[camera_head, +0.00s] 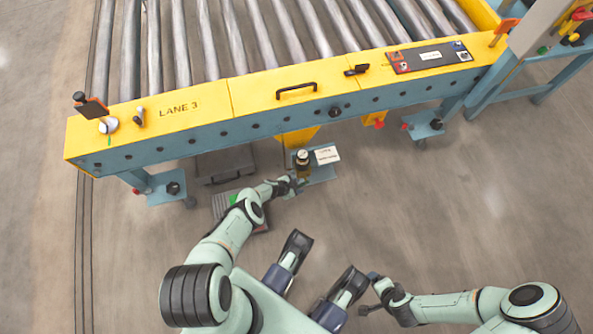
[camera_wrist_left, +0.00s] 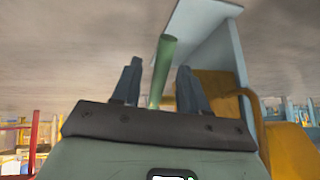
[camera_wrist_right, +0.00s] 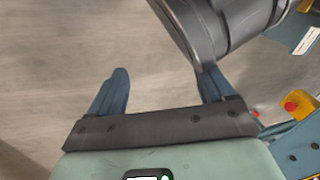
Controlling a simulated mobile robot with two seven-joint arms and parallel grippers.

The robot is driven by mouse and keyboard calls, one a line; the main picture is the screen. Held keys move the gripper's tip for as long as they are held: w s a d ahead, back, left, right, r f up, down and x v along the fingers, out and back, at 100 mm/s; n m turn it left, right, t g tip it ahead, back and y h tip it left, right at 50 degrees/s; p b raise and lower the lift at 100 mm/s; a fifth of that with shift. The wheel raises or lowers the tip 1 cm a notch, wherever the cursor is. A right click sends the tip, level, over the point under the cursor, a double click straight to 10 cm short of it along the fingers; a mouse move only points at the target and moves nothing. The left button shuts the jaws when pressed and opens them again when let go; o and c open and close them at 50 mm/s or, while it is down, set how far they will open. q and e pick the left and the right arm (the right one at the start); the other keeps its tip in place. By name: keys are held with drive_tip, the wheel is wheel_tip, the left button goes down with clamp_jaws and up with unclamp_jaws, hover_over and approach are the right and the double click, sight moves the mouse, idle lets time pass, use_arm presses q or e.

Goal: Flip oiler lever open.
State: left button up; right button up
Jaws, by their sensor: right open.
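The oiler (camera_head: 302,158), a small dark and amber fitting with a pale top, stands on a blue bracket (camera_head: 322,172) below the conveyor's front beam. My left gripper (camera_head: 297,183) is just below it in the head view. In the left wrist view, a slim green rod (camera_wrist_left: 163,70) stands slightly tilted between my open left fingers (camera_wrist_left: 160,88), with small gaps beside it. I cannot tell whether the rod is the oiler lever. My right gripper (camera_wrist_right: 160,90) is open and empty above the floor, far from the oiler.
The yellow and blue conveyor beam (camera_head: 205,115) marked Lane 3 spans the back. A white card (camera_head: 327,155) is beside the oiler. A dark crate (camera_head: 223,165) lies under the beam. In the left wrist view, a pale blue plate (camera_wrist_left: 205,35) and a yellow part (camera_wrist_left: 215,90) are close to the right finger.

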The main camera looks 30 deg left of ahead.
use_arm(q)
drive_tip(key=p+v, duration=1.3)
drive_tip(key=shift+s+r, duration=0.15)
use_arm(e)
drive_tip(key=s+a+r+g, duration=0.1)
drive_tip(key=s+a+r, duration=0.1)
drive_tip(key=s+r, duration=0.3)
drive_tip(key=s+a+r+n+g+y, duration=0.1)
drive_tip(key=s+a+r+g, duration=0.1)
drive_tip(key=r, duration=0.7)
drive_tip(key=s+a, duration=0.1)
drive_tip(key=s, duration=0.1)
drive_tip(key=shift+s+a+r+y, duration=0.25)
drive_tip(key=shift+s+a+y, duration=0.05)
drive_tip(key=shift+s+a, duration=0.1)
